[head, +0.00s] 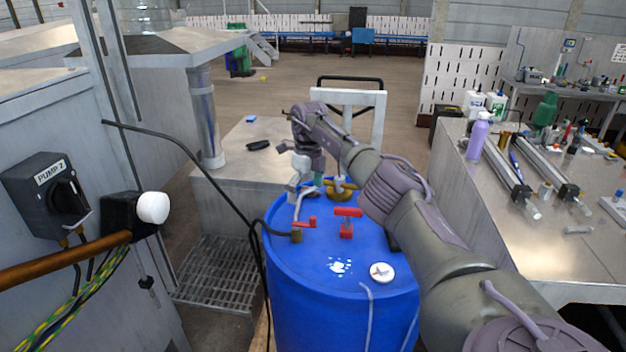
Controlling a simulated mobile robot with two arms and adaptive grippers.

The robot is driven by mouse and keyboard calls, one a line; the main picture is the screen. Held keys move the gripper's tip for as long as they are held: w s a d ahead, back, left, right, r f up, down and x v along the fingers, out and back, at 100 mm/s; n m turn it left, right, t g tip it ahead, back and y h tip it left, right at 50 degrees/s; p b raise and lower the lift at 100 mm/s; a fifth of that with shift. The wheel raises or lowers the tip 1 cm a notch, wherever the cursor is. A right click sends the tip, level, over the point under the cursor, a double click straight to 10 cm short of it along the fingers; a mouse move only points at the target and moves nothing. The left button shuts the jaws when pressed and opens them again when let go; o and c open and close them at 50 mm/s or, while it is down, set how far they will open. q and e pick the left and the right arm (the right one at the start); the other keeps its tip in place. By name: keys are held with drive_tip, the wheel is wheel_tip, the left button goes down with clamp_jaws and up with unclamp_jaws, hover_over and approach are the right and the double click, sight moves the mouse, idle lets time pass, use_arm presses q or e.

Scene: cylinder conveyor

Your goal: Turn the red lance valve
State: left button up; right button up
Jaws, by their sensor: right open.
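A blue drum (325,290) stands upright in the middle of the head view. On its lid are a red T-shaped handle (347,213) on a short red stem and a smaller red lever (306,222) beside a brown fitting (297,237), where a black hose arrives. I cannot tell for certain which red part is the lance valve. My right gripper (306,186) points down over the far side of the lid, beyond both red parts and apart from them. It is open, and its fingertips are small and partly unclear. My left gripper is out of view.
A brass-coloured fitting (341,189) and a round white cap (382,272) are on the lid. A grey cabinet with a pump switch (47,196) is at left. A metal bench (560,235) with bottles is at right. The black hose (190,155) hangs left of the drum.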

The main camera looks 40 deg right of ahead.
sight(312, 218)
drive_tip(key=f+b, duration=0.1)
drive_tip(key=b, duration=0.1)
drive_tip(key=d+f+b, duration=0.1)
drive_tip(key=f+b, duration=0.1)
drive_tip(key=s+f+b, duration=0.1)
drive_tip(key=f+b, duration=0.1)
drive_tip(key=shift+d, duration=0.35)
drive_tip(key=shift+f+b, duration=0.65)
drive_tip(key=shift+f, duration=1.6)
clamp_jaws()
